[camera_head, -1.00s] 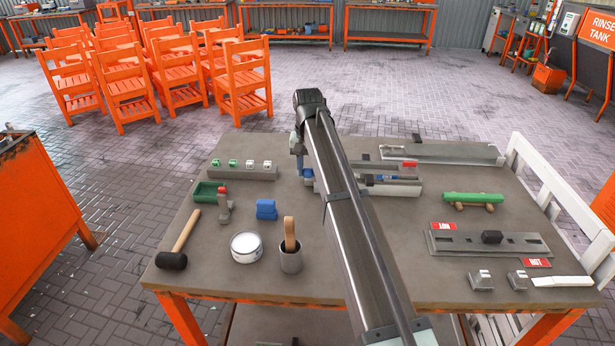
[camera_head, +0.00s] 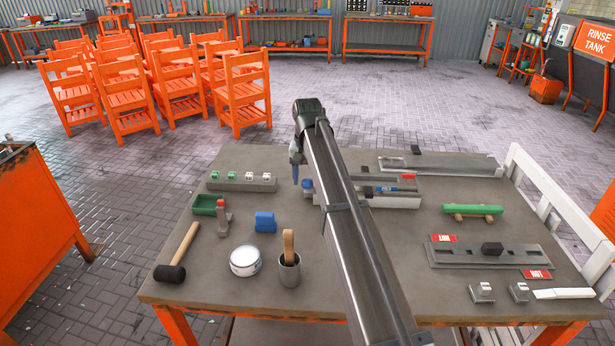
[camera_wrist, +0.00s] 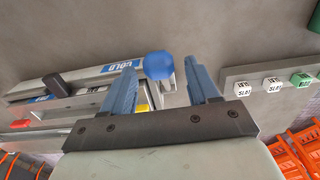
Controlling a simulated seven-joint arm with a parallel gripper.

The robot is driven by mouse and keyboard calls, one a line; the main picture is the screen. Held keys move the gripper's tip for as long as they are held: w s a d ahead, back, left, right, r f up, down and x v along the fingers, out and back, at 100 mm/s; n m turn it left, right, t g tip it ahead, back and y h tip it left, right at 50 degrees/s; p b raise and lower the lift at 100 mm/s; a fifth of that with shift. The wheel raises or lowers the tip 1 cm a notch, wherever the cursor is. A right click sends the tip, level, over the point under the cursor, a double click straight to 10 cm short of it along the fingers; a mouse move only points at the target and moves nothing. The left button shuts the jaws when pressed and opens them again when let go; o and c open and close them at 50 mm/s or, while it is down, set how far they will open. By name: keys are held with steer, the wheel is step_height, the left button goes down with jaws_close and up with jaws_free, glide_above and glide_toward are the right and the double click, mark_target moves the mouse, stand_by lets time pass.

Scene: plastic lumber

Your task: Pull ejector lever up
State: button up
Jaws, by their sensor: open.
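A long grey fixture (camera_head: 385,200) lies near the middle back of the table, partly hidden by my arm. A round blue knob (camera_wrist: 158,65) shows at its end in the wrist view, likely the ejector lever's knob; it is also at the fixture's left end in the head view (camera_head: 307,187). My gripper (camera_head: 295,174) points down just left of the knob in the head view. In the wrist view its two blue fingers are apart and empty, with the knob visible in the gap near the tips. Contact with the knob cannot be told.
A grey block with green and white cubes (camera_head: 241,181) lies left of my gripper. In front are a green tray (camera_head: 205,204), a blue block (camera_head: 265,222), a white tin (camera_head: 245,260) and a mallet (camera_head: 180,252). A flat grey fixture (camera_head: 450,163) lies behind.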

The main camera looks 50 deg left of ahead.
step_height(320, 180, up, 14)
stand_by(0.6)
steer(key=shift+f, duration=0.1)
stand_by(0.4)
